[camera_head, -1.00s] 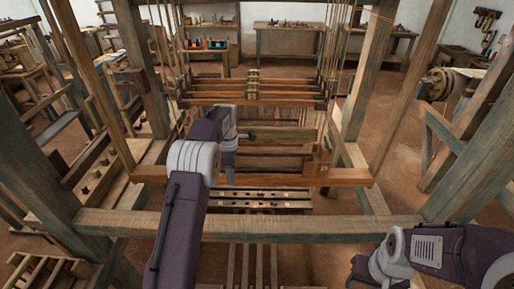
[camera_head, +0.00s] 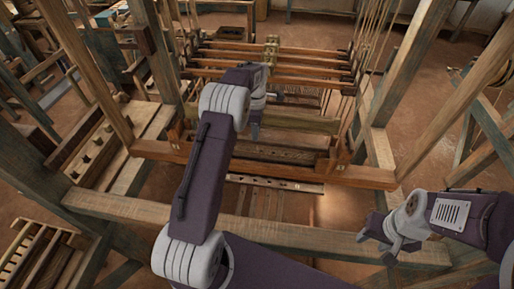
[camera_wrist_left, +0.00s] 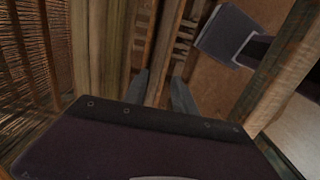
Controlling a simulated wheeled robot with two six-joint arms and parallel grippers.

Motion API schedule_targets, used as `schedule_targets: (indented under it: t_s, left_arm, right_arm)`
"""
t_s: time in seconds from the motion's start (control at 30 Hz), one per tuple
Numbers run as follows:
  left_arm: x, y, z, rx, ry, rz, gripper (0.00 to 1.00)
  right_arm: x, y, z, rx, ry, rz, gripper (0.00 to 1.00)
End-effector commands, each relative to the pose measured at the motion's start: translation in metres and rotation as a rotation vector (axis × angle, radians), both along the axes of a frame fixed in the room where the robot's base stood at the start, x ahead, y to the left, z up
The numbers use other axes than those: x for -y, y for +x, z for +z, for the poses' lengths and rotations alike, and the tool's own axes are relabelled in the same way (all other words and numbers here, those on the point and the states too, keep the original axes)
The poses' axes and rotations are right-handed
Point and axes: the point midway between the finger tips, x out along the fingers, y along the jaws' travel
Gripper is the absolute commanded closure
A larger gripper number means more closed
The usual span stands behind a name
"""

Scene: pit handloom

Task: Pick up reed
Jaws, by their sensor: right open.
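A panel of fine, close-set strips, which looks like the reed (camera_wrist_left: 28,45), shows at the left of the left wrist view. In the head view, fine upright strips (camera_head: 298,98) show behind the wooden beam (camera_head: 300,123), partly hidden by my arm. My left gripper (camera_head: 258,130) reaches over the loom beside this beam. In the left wrist view its two fingers (camera_wrist_left: 159,92) are apart, with nothing visibly held between them. My right gripper (camera_head: 372,236) is open and empty above the front beam at the lower right.
The loom's front crossbeam (camera_head: 290,238) runs below both arms. Thick posts (camera_head: 405,75) stand on both sides, with cords hanging behind. A slotted wooden bar (camera_head: 275,183) lies low in the middle. Bare floor (camera_head: 345,210) shows at right.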

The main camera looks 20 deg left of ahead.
Motion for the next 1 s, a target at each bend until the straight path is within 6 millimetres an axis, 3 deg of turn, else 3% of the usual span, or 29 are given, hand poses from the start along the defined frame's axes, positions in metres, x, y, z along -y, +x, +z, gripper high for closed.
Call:
schedule_targets:
  t_s: [0.17, 0.33, 0.5, 0.7, 0.8, 0.83, 1.0]
  left_arm:
    - [0.000, 0.000, -0.006, 0.000, 0.000, 0.000, 0.67]
    - [0.000, 0.000, -0.033, -0.005, -0.001, 0.000, 0.67]
    - [0.000, 0.001, -0.055, 0.000, 0.000, 0.000, 0.67]
    - [0.000, 0.001, -0.057, 0.001, 0.000, 0.000, 0.67]
    - [0.000, 0.001, -0.057, 0.001, 0.000, 0.000, 0.95]
    - [0.000, 0.001, -0.057, 0.001, 0.000, 0.000, 1.00]
    - [0.000, 0.001, -0.057, 0.001, 0.000, 0.000, 1.00]
  right_arm:
    - [0.000, 0.000, 0.004, 0.000, 0.000, 0.000, 0.56]
    - [0.000, 0.000, 0.027, 0.000, 0.000, 0.000, 0.56]
    - [0.000, 0.000, 0.029, 0.000, 0.000, 0.000, 0.56]
    - [0.000, 0.000, 0.027, 0.000, 0.000, 0.000, 0.56]
    - [0.000, 0.000, 0.027, 0.000, 0.000, 0.000, 0.56]
    - [0.000, 0.000, 0.027, 0.000, 0.000, 0.000, 0.56]
    - [0.000, 0.000, 0.027, 0.000, 0.000, 0.000, 0.56]
